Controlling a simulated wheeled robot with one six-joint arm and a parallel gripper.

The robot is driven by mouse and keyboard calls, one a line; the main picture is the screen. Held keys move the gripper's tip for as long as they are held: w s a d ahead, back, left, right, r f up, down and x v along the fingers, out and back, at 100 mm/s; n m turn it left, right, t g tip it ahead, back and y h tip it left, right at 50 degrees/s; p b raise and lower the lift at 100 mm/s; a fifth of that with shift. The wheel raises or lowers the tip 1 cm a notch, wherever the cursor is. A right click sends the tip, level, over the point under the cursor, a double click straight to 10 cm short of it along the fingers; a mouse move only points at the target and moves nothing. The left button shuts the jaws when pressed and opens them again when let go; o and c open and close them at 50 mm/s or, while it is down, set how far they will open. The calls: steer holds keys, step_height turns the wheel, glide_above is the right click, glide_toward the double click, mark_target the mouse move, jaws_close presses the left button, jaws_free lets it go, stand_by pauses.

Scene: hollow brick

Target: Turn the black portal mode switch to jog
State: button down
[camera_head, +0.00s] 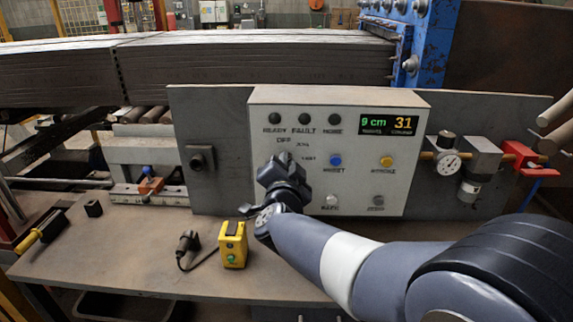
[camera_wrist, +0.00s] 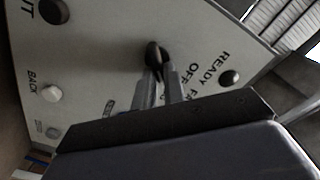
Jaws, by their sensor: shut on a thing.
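The black mode switch (camera_wrist: 154,54) is a small dark knob on the light grey control panel (camera_head: 262,118). In the wrist view, its OFF label lies just right of it. In the head view, OFF is printed above the switch and a JOG label to the upper right, with a third label below JOG. My gripper (camera_head: 284,163) is at the panel and covers most of the switch there. In the wrist view, the two fingertips (camera_wrist: 160,74) are shut on the switch. Its exact pointing direction is hard to tell.
A blue button (camera_head: 335,160), a yellow button (camera_head: 386,160) and a display (camera_head: 393,125) are right of the switch. A pressure gauge (camera_head: 448,163) stands right of the panel. A yellow box (camera_head: 233,246) and a black corded plug (camera_head: 187,243) lie on the bench below.

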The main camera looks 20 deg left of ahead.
steer(key=c, duration=1.5)
jaws_free()
steer(key=v, duration=1.1)
steer(key=shift+a+f+b, duration=0.1)
steer(key=shift+b, duration=0.2)
steer(key=shift+w, duration=0.1)
steer(key=p+x, duration=0.1)
steer(key=x, duration=0.9)
steer(key=shift+w, duration=0.4)
steer(key=shift+s, duration=0.1)
